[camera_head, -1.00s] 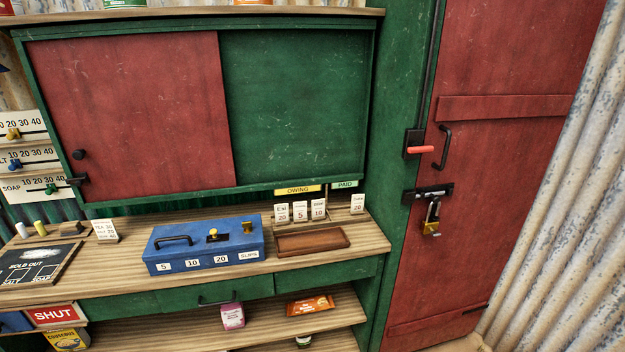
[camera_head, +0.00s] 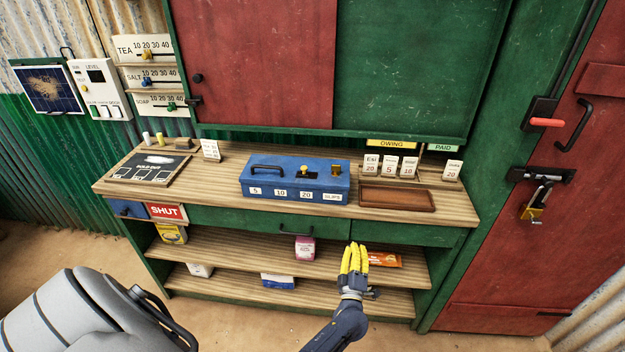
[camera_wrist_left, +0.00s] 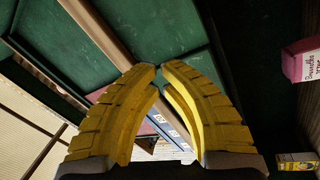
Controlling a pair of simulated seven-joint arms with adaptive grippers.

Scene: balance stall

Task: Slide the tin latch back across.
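The blue tin (camera_head: 262,182) sits on the counter. Its top has a dark slot plate with a yellow knob (camera_head: 303,171) and a second small yellow piece (camera_head: 334,168) to the right. Which one is the latch is too small to tell. My left gripper (camera_head: 355,247) has yellow ribbed fingers and appears below and right of the tin in the head view, apart from it, in front of the shelves. In the left wrist view its fingertips (camera_wrist_left: 159,68) come together with nothing between them. My right gripper is not in view.
A brown wooden tray (camera_head: 398,199) and price cards (camera_head: 390,166) stand right of the tin. A slate board (camera_head: 150,168) lies at the left. The shelf below holds a pink packet (camera_head: 305,248). A padlocked red door (camera_head: 530,265) is at the right.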

